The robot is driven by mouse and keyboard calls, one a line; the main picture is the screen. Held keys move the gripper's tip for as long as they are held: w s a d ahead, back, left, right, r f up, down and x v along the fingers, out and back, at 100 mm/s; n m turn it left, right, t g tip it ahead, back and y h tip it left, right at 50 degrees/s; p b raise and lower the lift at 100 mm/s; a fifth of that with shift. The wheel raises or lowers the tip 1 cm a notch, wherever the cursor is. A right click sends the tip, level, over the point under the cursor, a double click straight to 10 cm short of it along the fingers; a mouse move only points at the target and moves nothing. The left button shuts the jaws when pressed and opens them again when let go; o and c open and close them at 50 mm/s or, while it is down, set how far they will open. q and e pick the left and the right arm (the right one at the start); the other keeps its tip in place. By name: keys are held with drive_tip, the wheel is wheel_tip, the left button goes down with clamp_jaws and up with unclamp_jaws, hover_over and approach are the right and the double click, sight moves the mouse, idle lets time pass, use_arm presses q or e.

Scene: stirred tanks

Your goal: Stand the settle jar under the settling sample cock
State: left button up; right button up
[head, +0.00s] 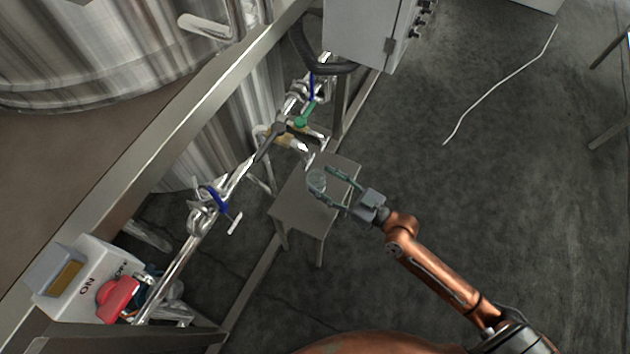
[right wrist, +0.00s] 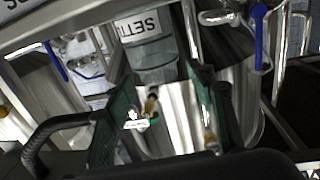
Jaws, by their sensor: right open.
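In the right wrist view the jar (right wrist: 152,58) shows beyond the fingers, with a white label partly reading "SETT". My right gripper (head: 324,185) is open, its green fingers on either side of the jar; I cannot tell whether they touch it. A pipe outlet with a yellowish tag (head: 286,138) and a green-handled valve (head: 304,115) sit just above and left of the stand. No readable name marks the cock. My left gripper is out of view.
The metal stand (head: 298,212) is beside the pipe run. A grey cabinet (head: 360,35) stands behind. The floor at right is open, with a thin white line or cable.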

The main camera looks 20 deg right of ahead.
sight(317, 178)
drive_tip(key=shift+x, duration=1.55)
drive_tip(key=shift+c, duration=0.6)
clamp_jaws()
drive_tip(key=shift+r, duration=0.15)
